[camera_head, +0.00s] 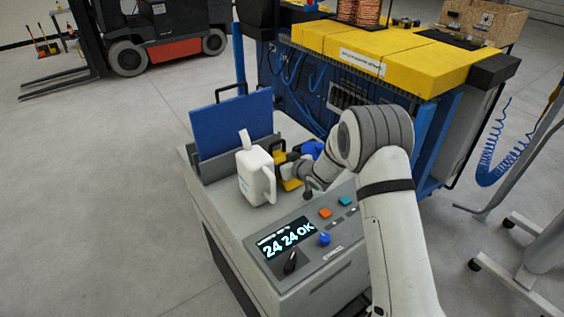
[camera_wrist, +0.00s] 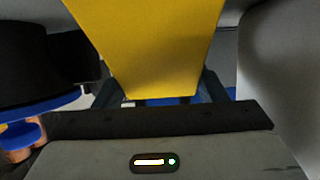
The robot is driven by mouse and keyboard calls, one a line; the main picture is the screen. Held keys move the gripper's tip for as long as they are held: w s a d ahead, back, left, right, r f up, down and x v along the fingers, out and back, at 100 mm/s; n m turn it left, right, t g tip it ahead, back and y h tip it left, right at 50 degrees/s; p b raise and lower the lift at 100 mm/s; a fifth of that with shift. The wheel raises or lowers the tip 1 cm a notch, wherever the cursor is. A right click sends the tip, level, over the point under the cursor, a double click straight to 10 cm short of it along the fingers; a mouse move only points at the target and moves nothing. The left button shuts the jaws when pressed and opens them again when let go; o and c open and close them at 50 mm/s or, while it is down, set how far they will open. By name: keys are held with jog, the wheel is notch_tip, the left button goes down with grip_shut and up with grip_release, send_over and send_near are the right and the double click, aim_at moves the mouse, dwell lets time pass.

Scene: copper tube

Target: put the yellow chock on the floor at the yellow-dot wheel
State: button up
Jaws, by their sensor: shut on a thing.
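My gripper (camera_head: 300,168) is over the top of the grey console, just right of a white jug. It is shut on the yellow chock (camera_wrist: 150,45), which fills the upper middle of the wrist view. In the head view a little yellow (camera_head: 291,184) shows at the gripper, low over the console top; most of it is hidden by my gripper and the jug. I cannot tell whether it touches the console. Forklift wheels (camera_head: 127,58) show at the upper left; no yellow dot can be made out on them.
The white jug (camera_head: 251,180) and a blue panel (camera_head: 232,127) stand close on the console (camera_head: 228,215). A display and knobs are at its front. A blue and yellow machine (camera_head: 400,62) stands behind. Forks (camera_head: 62,80) reach out left. The grey floor (camera_head: 100,180) at left is clear.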

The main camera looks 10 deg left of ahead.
jog(key=shift+f, duration=0.1)
jog(key=shift+f, duration=0.1)
jog(key=o, duration=1.4)
jog(key=b+v, duration=0.2)
jog(key=v, duration=1)
jog(key=shift+b, duration=0.35)
